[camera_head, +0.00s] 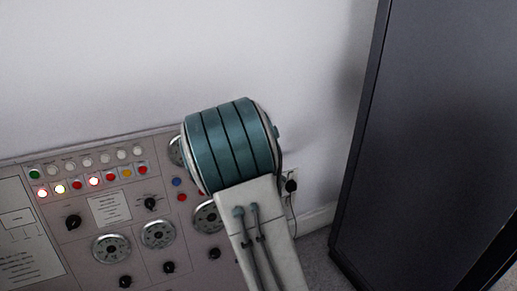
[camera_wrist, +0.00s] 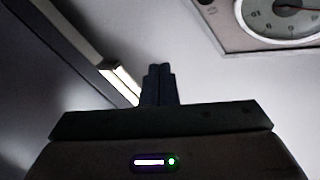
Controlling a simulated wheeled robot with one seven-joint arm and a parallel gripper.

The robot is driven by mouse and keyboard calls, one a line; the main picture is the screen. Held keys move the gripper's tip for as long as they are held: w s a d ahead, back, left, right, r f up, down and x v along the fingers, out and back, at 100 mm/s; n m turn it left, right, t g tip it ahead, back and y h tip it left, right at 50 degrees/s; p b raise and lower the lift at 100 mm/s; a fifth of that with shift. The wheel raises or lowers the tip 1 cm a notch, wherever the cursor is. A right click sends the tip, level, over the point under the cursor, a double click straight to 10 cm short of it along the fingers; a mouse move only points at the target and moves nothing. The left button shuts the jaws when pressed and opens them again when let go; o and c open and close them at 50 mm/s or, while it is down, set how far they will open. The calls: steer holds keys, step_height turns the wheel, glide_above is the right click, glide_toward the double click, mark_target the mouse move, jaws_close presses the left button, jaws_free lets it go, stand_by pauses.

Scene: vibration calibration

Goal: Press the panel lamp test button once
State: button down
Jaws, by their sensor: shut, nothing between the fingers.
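The control panel (camera_head: 85,245) stands against the wall at the lower left of the head view. It carries a green button (camera_head: 34,174), a row of pale round buttons (camera_head: 87,162) and, below, a row of square lamps (camera_head: 94,181), several lit. A blue button (camera_head: 177,182) and red buttons (camera_head: 182,197) sit left of my arm. The labels are too small to tell which is the lamp test button. My gripper (camera_wrist: 159,70) is shut and empty in the wrist view, apart from the panel corner (camera_wrist: 215,22); in the head view my arm hides it.
Round dials (camera_head: 158,234) and black knobs (camera_head: 73,222) fill the lower panel; a dial (camera_wrist: 283,14) shows at the wrist view's top right. A dark cabinet (camera_head: 435,130) stands at right. A wall socket with a black plug (camera_head: 291,185) is behind my arm.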

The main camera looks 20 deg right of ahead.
steer(key=shift+w, duration=0.1)
steer(key=w+f, duration=0.1)
steer(key=w, duration=0.7)
steer(key=shift+w+a+f, duration=0.15)
steer(key=shift+w+f, duration=0.05)
steer(key=shift+f, duration=0.2)
steer(key=shift+w, duration=0.1)
stand_by(1.7)
steer(key=shift+w+b, duration=0.3)
steer(key=shift+b, duration=0.05)
steer(key=shift+w+f, duration=0.15)
steer(key=shift+w, duration=0.25)
stand_by(0.5)
stand_by(0.3)
steer(key=shift+s+b, duration=0.35)
steer(key=shift+s, duration=0.45)
steer(key=shift+s, duration=0.1)
